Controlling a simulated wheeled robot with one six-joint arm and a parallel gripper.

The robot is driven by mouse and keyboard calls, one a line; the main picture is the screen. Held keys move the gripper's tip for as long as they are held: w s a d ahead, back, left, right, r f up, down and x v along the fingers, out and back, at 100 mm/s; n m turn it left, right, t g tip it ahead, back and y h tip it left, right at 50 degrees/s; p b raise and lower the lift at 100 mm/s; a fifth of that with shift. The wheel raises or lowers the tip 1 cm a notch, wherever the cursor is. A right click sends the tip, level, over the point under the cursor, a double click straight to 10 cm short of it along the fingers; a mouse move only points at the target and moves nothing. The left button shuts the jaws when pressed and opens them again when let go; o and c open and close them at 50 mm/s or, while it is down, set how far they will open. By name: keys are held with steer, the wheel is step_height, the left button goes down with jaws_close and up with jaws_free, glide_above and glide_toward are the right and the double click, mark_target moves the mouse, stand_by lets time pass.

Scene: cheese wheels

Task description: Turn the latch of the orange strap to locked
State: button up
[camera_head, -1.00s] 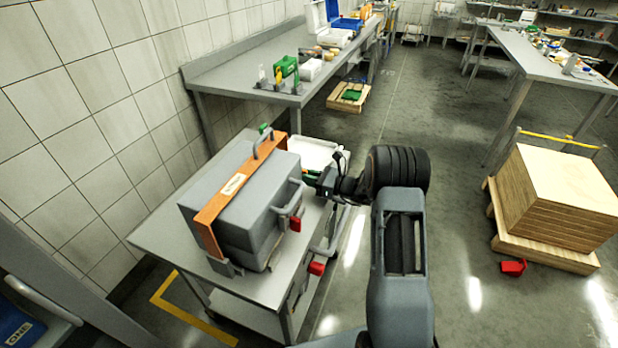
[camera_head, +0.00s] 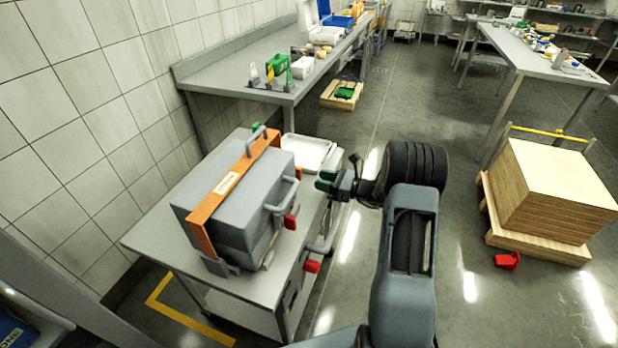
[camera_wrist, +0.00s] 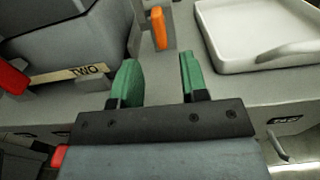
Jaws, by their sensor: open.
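The orange strap (camera_head: 212,203) runs over a grey case (camera_head: 262,200) on a metal cart. In the wrist view, an upright orange lever (camera_wrist: 159,28) stands on a small grey mount beside a grey case (camera_wrist: 72,43). It looks like the strap's latch, but I cannot tell its lock state. My gripper (camera_wrist: 157,80) has green fingertips, spread apart with nothing between them. The lever is beyond the fingertips, apart from them. In the head view my gripper (camera_head: 326,181) is right of the case, near the cart's right edge.
A white tray (camera_head: 302,150) lies on the cart behind the case; it also shows in the wrist view (camera_wrist: 262,65). A bench (camera_head: 230,75) stands behind.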

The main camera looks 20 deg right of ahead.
steer(key=v, duration=0.7)
steer(key=shift+a, duration=0.1)
steer(key=s+f+n+g, duration=0.1)
steer(key=s+a+f+g, duration=0.1)
steer(key=s+f+n+h, duration=0.1)
steer(key=f, duration=0.1)
steer(key=shift+a+f+n+g, duration=0.15)
steer(key=shift+a+n+g, duration=0.15)
steer(key=shift+g, duration=0.1)
steer(key=s+a+r+n+g+h+p, duration=0.1)
steer(key=s+a+r+n+g+h, duration=0.1)
steer(key=s+n+g+h, duration=0.25)
steer(key=s+a+r+n+g+h+p, duration=0.1)
steer(key=s+a+r+n+g, duration=0.2)
steer(key=s+n, duration=0.35)
steer(key=s+a+r+n+t+h+p, duration=0.1)
steer(key=s+r+n+h+p, duration=0.1)
steer(key=r, duration=0.4)
steer(key=s+a+r+n+t+h+p, duration=0.1)
steer(key=s+a+r+n+h+p, duration=0.1)
steer(key=r+n, duration=0.4)
steer(key=s+a+r+n+t+h+p, duration=0.1)
steer(key=s+a+r+n+h+p, duration=0.1)
steer(key=s+r+n+h, duration=0.2)
steer(key=shift+v, duration=1)
